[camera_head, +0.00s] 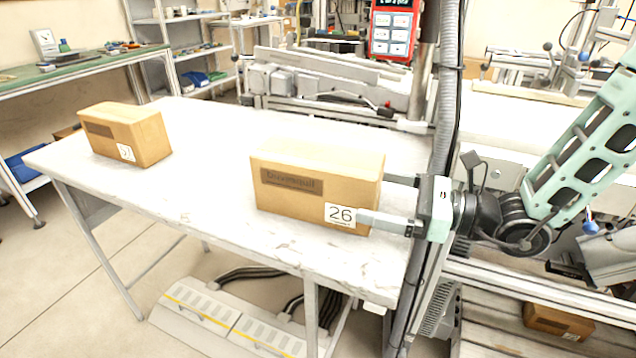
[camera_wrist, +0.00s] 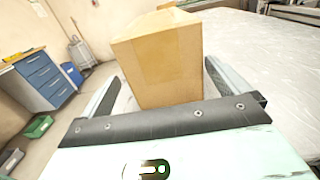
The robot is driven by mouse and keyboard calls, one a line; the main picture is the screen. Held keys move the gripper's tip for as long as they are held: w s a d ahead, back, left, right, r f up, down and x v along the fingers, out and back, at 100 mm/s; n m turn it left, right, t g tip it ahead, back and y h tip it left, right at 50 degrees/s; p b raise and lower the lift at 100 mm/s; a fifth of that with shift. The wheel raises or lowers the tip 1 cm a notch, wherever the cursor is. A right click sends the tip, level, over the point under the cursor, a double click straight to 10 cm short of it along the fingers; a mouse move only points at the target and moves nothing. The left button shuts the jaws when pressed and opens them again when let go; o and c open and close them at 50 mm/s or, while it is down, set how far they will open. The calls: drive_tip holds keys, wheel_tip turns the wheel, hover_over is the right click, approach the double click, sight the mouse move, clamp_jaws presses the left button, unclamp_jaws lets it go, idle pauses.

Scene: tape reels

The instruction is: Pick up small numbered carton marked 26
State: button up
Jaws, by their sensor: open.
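The small brown carton marked 26 (camera_head: 312,185) stands upright on the white table, near its right end. Its white number label faces the front, at the lower right of that face. My gripper (camera_head: 385,200) is at the carton's right end, with one finger along the front face by the label and the other behind the carton. In the wrist view the carton (camera_wrist: 165,62) sits between the two open fingers (camera_wrist: 160,92). I cannot tell whether either finger touches it. The far fingertip is hidden by the carton in the head view.
A second carton marked 51 or 91 (camera_head: 127,134) stands on the left of the white table (camera_head: 215,205). Clear tabletop lies between the two cartons. A grey vertical post (camera_head: 440,90) with conduit rises close to my gripper. Another carton (camera_head: 558,320) lies low at right.

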sight(318, 183)
drive_tip(key=shift+w+f+x, duration=0.15)
drive_tip(key=shift+x, duration=1.3)
drive_tip(key=shift+w+f+x, duration=0.1)
drive_tip(key=shift+f+x, duration=0.05)
drive_tip(key=shift+x, duration=1.3)
drive_tip(key=shift+d, duration=0.1)
drive_tip(key=c, duration=1.3)
